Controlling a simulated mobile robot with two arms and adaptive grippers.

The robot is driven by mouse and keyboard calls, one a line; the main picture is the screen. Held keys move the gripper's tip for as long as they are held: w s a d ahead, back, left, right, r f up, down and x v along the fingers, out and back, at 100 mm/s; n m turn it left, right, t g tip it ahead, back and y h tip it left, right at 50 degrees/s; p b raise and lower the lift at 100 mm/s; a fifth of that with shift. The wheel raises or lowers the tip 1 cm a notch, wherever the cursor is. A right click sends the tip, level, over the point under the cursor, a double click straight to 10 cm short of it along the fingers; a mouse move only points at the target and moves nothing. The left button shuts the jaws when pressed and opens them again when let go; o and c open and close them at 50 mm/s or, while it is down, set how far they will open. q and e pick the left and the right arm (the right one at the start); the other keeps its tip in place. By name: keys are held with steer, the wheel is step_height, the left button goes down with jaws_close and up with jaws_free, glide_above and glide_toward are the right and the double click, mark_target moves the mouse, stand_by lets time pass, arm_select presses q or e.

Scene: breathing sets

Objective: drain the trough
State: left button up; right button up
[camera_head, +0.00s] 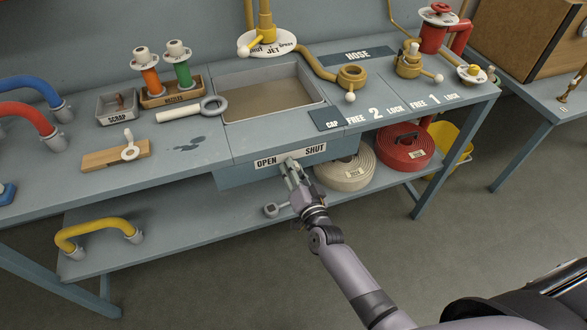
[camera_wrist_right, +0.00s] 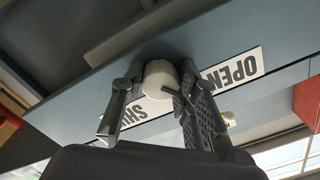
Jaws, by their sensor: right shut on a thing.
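The trough (camera_head: 255,79) is a rectangular basin set in the blue-grey bench, with murky brown liquid in it. On the bench front below it is a white label (camera_head: 266,162) reading OPEN on the left and SHUT on the right; it also shows in the right wrist view (camera_wrist_right: 232,71). My right gripper (camera_head: 291,168) is at this label, between the two words. In the right wrist view its fingers (camera_wrist_right: 158,92) are closed around a round white knob (camera_wrist_right: 159,77). The rest of the valve is hidden. My left gripper is out of view.
A ring-ended white tool (camera_head: 195,110) lies left of the trough. A small grey fitting (camera_head: 271,210) shows below the bench front. A cream hose coil (camera_head: 345,170) and red hose coil (camera_head: 405,148) sit on the lower shelf, right of my gripper. Brass valves (camera_head: 352,76) stand right of the trough.

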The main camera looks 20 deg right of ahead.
steer(key=shift+m, duration=1.1)
steer(key=o, duration=1.2)
steer(key=s, duration=1.2)
steer(key=shift+d, duration=0.2)
steer(key=shift+f, duration=0.1)
